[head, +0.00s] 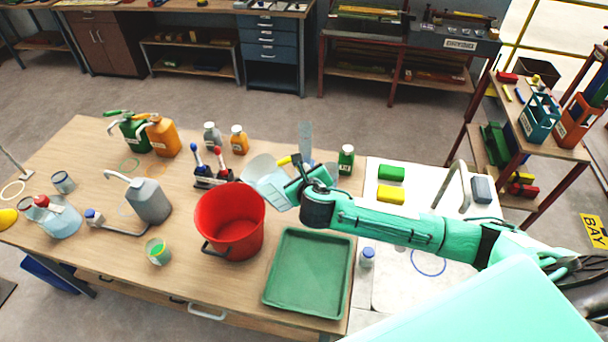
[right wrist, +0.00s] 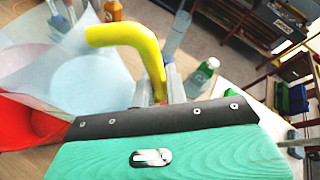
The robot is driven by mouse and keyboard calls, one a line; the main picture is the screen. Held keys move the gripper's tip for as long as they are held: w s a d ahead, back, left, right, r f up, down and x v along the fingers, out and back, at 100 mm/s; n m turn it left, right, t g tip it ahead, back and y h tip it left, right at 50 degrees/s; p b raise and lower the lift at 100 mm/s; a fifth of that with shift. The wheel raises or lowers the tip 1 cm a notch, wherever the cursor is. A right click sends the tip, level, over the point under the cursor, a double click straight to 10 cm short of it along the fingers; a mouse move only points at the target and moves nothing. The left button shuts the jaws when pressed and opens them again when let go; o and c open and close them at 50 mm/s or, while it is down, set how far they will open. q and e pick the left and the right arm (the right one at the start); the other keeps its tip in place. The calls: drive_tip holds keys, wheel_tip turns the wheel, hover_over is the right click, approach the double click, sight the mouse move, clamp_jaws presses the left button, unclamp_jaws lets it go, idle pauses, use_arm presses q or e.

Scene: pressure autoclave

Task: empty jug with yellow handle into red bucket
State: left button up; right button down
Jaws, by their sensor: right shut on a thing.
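The red bucket (head: 230,222) stands upright on the wooden table, near its front middle, and its inside looks empty. The clear jug (head: 262,170) is held just behind and above the bucket's right rim, and it looks tilted. In the right wrist view the jug's pale body (right wrist: 70,70) fills the left side, with red of the bucket (right wrist: 25,125) below it. My right gripper (head: 290,182) is shut on the yellow handle (right wrist: 140,40) of the jug. Whether liquid is inside the jug or leaving it, I cannot tell. My left gripper is not in view.
A green tray (head: 308,272) lies right of the bucket. A grey jug (head: 149,200) and a small beaker with green liquid (head: 158,252) stand to its left. A white sink counter (head: 400,270) adjoins on the right.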

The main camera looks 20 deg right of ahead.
sight(276, 162)
drive_tip(key=shift+a+r, duration=0.1)
drive_tip(key=shift+r, duration=0.4)
drive_tip(key=shift+f+n+h, duration=0.1)
drive_tip(key=shift+n+h, duration=0.3)
drive_tip(key=shift+w+a+n+h, duration=0.1)
drive_tip(key=shift+a+n+h, duration=0.1)
drive_tip(key=shift+n+h, duration=0.4)
drive_tip(key=shift+w+a+r+n+h, duration=0.1)
drive_tip(key=shift+a+r+n+h, duration=0.4)
drive_tip(key=shift+r+n, duration=0.2)
drive_tip(key=shift+w+a+r+n+h, duration=0.1)
drive_tip(key=shift+a+r+n+h, duration=0.4)
drive_tip(key=shift+n, duration=0.2)
drive_tip(key=shift+r, duration=0.15)
drive_tip(key=shift+w+a+r+n+h, duration=0.2)
drive_tip(key=shift+a+r+n+h, duration=0.4)
drive_tip(key=shift+a+n, duration=0.3)
drive_tip(key=shift+w+a+r+n, duration=0.1)
drive_tip(key=shift+a+r+n, duration=0.3)
drive_tip(key=shift+a, duration=0.35)
drive_tip(key=shift+a+r+h, duration=0.15)
drive_tip(key=shift+a+h, duration=0.15)
drive_tip(key=shift+w+a+r+n+t+h, duration=0.2)
drive_tip(key=shift+a+r+n, duration=0.15)
drive_tip(key=shift+a+n, duration=0.2)
drive_tip(key=shift+w+a+r+n+t+h, duration=0.1)
drive_tip(key=shift+a+r+n+h, duration=0.1)
drive_tip(key=shift+a+r+n, duration=0.35)
